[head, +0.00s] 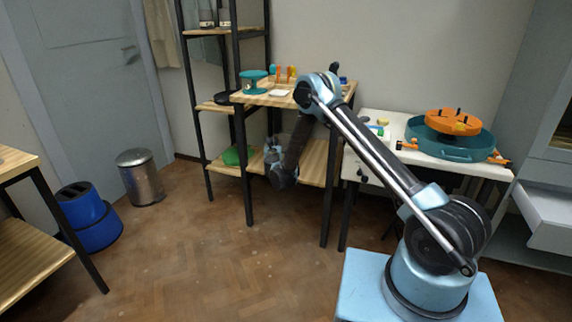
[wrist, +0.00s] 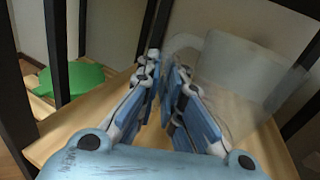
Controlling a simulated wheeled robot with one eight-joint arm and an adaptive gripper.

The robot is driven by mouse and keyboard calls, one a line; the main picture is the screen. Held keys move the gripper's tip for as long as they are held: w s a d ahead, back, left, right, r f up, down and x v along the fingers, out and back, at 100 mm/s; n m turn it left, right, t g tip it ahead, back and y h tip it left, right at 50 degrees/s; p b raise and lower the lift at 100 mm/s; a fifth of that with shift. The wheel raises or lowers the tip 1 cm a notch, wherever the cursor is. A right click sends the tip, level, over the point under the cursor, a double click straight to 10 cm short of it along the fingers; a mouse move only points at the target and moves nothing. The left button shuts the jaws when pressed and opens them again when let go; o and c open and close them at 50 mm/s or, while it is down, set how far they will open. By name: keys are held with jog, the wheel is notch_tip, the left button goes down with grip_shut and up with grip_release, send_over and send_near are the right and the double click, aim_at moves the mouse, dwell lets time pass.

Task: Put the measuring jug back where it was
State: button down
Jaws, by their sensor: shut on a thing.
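The measuring jug (wrist: 235,75) is clear and see-through; it fills the right of the wrist view, over the wooden lower shelf. My gripper (wrist: 165,70) is shut on it at its left side, where the handle seems to be; the fingers partly hide that part. In the head view my gripper (head: 277,172) hangs at the lower shelf (head: 314,158) of the wooden table. The jug is only a faint clear shape there, mostly lost against my gripper. I cannot tell whether its base touches the shelf.
Black table legs (head: 247,170) frame the shelf. The tabletop above holds a teal stand (head: 253,80). A white table (head: 405,150) stands at right. The floor in front is clear.

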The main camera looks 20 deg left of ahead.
jog(key=f, duration=0.5)
jog(key=shift+w+d+f, duration=0.1)
jog(key=shift+w+d, duration=0.2)
jog(key=shift+d, duration=0.05)
jog(key=shift+f, duration=1.95)
jog(key=shift+f, duration=0.1)
jog(key=c, duration=1.8)
grip_release()
jog(key=shift+o, duration=0.2)
jog(key=shift+s, duration=0.1)
